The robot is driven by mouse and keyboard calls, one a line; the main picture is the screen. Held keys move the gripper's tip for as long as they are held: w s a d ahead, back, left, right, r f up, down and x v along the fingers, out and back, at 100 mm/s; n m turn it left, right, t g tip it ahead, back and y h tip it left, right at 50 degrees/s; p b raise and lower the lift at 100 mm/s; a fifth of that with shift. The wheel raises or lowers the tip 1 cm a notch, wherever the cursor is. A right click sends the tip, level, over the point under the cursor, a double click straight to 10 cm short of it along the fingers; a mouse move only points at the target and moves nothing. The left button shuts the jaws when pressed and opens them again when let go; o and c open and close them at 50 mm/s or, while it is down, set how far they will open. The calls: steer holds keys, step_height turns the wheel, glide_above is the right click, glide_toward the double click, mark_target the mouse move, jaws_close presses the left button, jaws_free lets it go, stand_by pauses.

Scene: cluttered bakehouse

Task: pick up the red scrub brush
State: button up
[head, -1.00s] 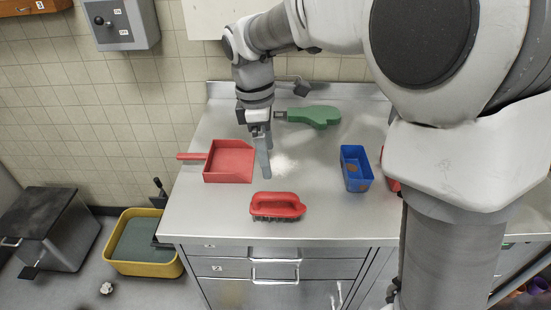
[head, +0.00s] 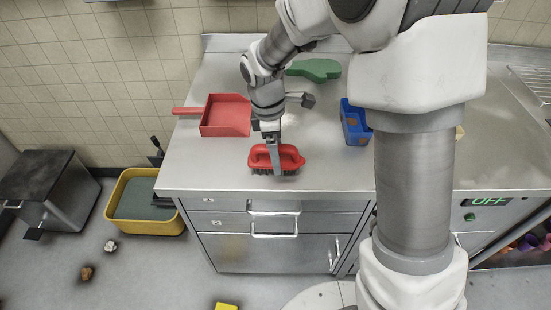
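The red scrub brush (head: 291,157) lies bristles down near the front edge of the steel counter (head: 205,165). Its dark bristles face the front. My gripper (head: 276,160) points down at the middle of the brush, with a grey finger in front of the red handle. The other finger is not clearly visible, so I cannot tell whether the fingers are closed on the handle. The brush appears to rest on the counter.
A red dustpan (head: 226,117) lies left of the brush. A green flat item (head: 315,69) lies behind, and a blue container (head: 354,124) stands to the right. Drawers (head: 270,225) are below. A yellow tub (head: 145,226) and a metal bin (head: 50,188) stand on the floor.

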steer(key=shift+d+f, duration=0.2)
steer(key=shift+f, duration=1.05)
steer(key=c, duration=1.5)
steer(key=shift+c, duration=0.2)
steer(key=shift+r, duration=0.1)
steer(key=shift+r, duration=0.6)
step_height(320, 180, up, 3)
steer(key=shift+f, duration=0.15)
steer(key=s+a+r, duration=0.3)
steer(key=s+r, duration=0.4)
steer(key=s, duration=0.4)
steer(key=shift+s+p, duration=0.15)
steer(key=shift+p, duration=0.3)
steer(key=shift+a, duration=0.1)
